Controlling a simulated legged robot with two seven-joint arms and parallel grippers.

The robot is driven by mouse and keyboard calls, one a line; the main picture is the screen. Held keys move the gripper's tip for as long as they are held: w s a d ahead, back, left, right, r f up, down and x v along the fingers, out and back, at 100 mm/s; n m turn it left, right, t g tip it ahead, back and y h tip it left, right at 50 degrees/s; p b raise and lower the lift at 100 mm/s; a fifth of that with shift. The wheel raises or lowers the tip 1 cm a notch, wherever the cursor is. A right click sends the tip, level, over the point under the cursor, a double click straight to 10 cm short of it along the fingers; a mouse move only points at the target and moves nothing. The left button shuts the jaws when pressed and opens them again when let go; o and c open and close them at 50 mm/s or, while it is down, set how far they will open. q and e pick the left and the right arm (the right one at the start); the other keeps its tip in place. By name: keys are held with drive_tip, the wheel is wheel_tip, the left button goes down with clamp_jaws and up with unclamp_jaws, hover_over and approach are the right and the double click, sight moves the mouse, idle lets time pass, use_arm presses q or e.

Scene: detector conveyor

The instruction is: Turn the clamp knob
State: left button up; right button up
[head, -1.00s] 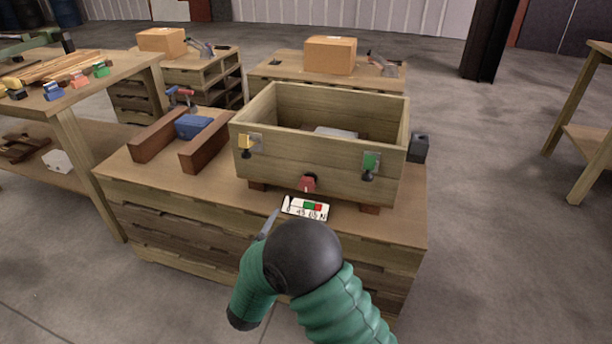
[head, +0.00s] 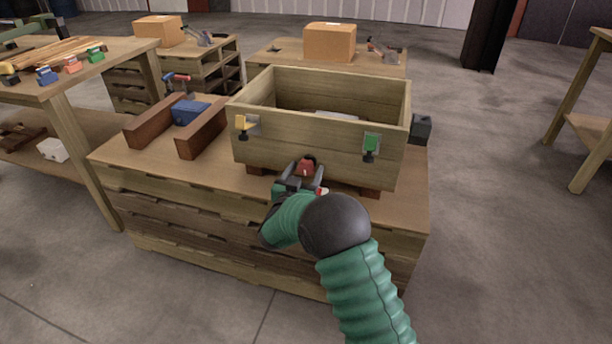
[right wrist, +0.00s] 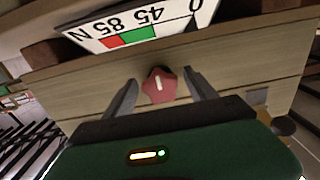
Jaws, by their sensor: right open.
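The red clamp knob (head: 306,166) sits low on the front face of the wooden box (head: 290,142). In the right wrist view the knob (right wrist: 160,86) has a white mark on it. My right gripper (head: 303,172) is open, with one finger on each side of the knob; in the right wrist view the fingers (right wrist: 160,88) stand apart from it with gaps showing. My left gripper is not in view.
A yellow clip (head: 241,123) and a green clip (head: 371,143) are on the box front. A blue block (head: 190,112) lies between brown rails on the left of the workbench (head: 130,165). A dark block (head: 421,128) stands right of the box.

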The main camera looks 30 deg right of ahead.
drive_tip(key=shift+w+d+r, duration=0.1)
drive_tip(key=shift+w+d, duration=0.2)
drive_tip(key=shift+d, duration=0.1)
drive_tip(key=c, duration=1.4)
drive_tip(key=shift+m, duration=0.3)
drive_tip(key=m, duration=0.8)
drive_tip(key=shift+b, duration=0.3)
drive_tip(key=m+b, duration=0.1)
drive_tip(key=m, duration=0.2)
drive_tip(key=shift+a+m, duration=0.1)
drive_tip(key=shift+m, duration=0.2)
drive_tip(key=m+b, duration=0.2)
drive_tip(key=m, duration=0.2)
drive_tip(key=shift+m+b, duration=0.3)
